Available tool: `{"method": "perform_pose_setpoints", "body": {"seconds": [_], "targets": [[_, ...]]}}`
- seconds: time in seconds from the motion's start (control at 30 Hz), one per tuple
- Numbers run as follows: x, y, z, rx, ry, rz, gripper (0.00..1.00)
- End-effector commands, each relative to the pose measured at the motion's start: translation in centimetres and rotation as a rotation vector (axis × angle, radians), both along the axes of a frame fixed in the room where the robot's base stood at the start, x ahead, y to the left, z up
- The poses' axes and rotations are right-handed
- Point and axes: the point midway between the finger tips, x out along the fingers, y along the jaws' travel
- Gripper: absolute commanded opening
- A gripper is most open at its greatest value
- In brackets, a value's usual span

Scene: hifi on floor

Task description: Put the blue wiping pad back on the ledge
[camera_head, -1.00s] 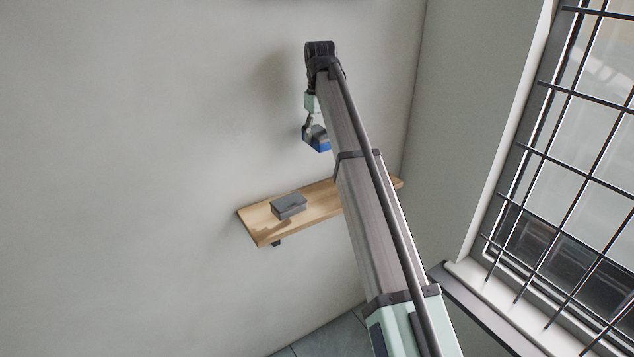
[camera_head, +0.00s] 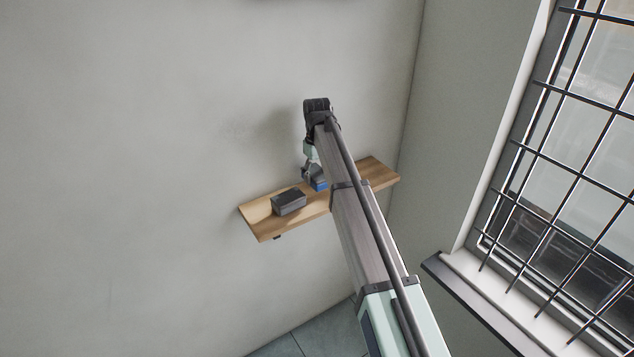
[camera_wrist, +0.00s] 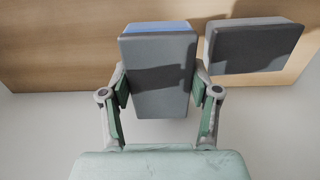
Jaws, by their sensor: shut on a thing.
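The blue wiping pad (camera_head: 319,184) has a grey upper body and a blue layer beneath. My gripper (camera_head: 312,172) is shut on its grey body. In the head view the pad is over the middle of the wooden ledge (camera_head: 378,172), partly hidden by my arm. In the wrist view the pad (camera_wrist: 158,75) sits between the two fingers (camera_wrist: 160,95), with a blue strip at its far edge. The ledge (camera_wrist: 60,50) lies behind it. I cannot tell whether the pad touches the ledge.
A dark grey block (camera_head: 289,202) lies on the left part of the ledge; in the wrist view this block (camera_wrist: 253,46) is close to the right of the pad. The ledge's right end is bare. A barred window (camera_head: 570,150) with a sill (camera_head: 490,290) is at right.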

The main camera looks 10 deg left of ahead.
Motion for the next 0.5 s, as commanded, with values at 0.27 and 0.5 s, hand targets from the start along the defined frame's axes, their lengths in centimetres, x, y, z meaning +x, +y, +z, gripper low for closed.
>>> {"method": "perform_pose_setpoints", "body": {"seconds": [0.27, 0.5], "targets": [[-0.1, 0.0, -2.9, 0.000, 0.002, 0.000, 0.28], [0.0, 0.0, -4.2, 0.000, 0.000, 0.000, 0.28]]}}
